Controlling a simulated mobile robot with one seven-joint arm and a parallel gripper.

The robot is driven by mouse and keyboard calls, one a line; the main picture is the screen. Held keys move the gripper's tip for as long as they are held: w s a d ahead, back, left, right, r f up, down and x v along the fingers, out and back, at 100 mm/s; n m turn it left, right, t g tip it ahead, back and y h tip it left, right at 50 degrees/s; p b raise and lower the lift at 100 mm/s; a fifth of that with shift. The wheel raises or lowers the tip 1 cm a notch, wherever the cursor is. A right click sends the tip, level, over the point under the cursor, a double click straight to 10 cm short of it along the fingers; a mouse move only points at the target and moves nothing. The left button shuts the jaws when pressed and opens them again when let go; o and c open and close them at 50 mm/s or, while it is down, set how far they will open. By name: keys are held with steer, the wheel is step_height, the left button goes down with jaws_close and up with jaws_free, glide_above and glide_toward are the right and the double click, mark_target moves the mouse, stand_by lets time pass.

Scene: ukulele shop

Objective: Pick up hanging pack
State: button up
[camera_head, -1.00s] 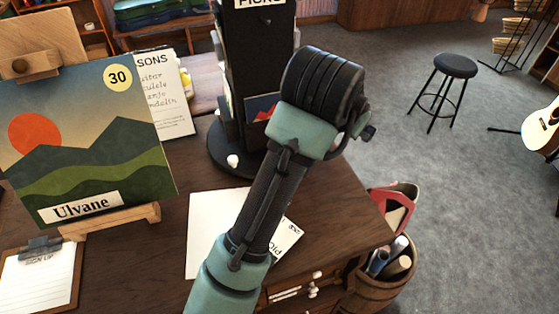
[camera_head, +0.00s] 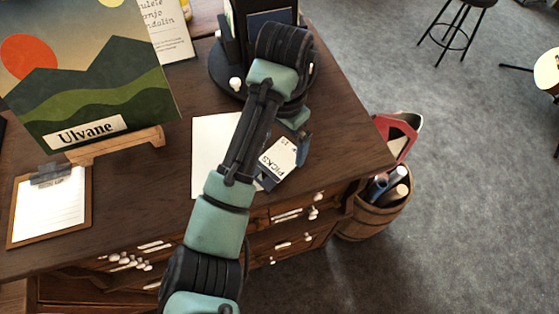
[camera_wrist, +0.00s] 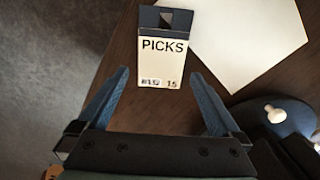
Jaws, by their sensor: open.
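The hanging pack is a small cream packet with a dark top that has a hanging hole, labelled PICKS. It lies flat on the wooden desk, next to a white sheet. In the wrist view the pack (camera_wrist: 163,52) is ahead of and between my two blue fingers. My gripper (camera_wrist: 159,80) is open and empty, with the pack's lower end near the line of the fingertips. In the head view the pack (camera_head: 279,158) is just below my gripper (camera_head: 300,136), which is partly hidden by my arm. I cannot tell the height of the fingers above the desk.
A white sheet (camera_head: 208,140) lies left of the pack. A dark round-based display stand (camera_head: 226,75) stands behind. A painting (camera_head: 95,85) on an easel and a clipboard (camera_head: 48,210) are at left. The desk's right edge is close, with a barrel (camera_head: 374,207) beyond it.

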mark_target(281, 158)
steer(key=shift+a+f+p, duration=0.15)
steer(key=shift+f+p, duration=0.2)
steer(key=shift+f, duration=1.95)
steer(key=shift+c, duration=0.2)
steer(key=c, duration=1.2)
step_height(281, 158, up, 10)
steer(key=p, duration=0.3)
